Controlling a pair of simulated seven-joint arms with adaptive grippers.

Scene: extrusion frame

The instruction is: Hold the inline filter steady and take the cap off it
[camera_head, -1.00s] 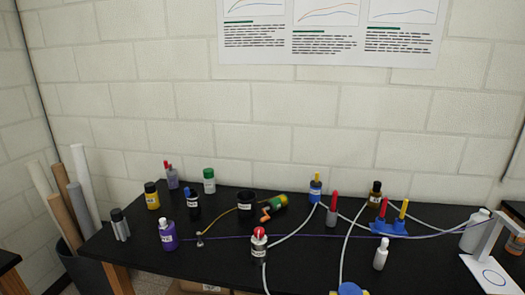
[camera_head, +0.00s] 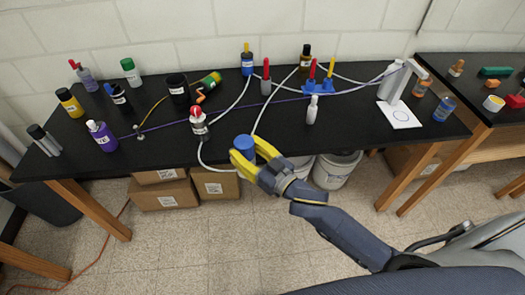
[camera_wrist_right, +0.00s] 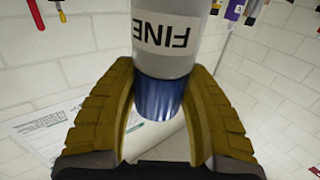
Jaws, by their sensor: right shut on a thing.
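The inline filter shows in the right wrist view as a grey cylinder (camera_wrist_right: 165,60) with a white label reading FINE, upside down in the picture. Its blue cap (camera_wrist_right: 158,98) sits against the body with no visible gap. My right gripper (camera_head: 256,152) is shut on the blue cap, which shows from above in the head view (camera_head: 244,142). The yellow fingers (camera_wrist_right: 158,115) lie on both sides of it. In the head view the filter's body is hidden below the cap and fingers. My left gripper is not in view.
The black table (camera_head: 350,135) lies behind the gripper. White tubes (camera_head: 232,103) run across the table towards the gripper. Boxes (camera_head: 165,193) sit below.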

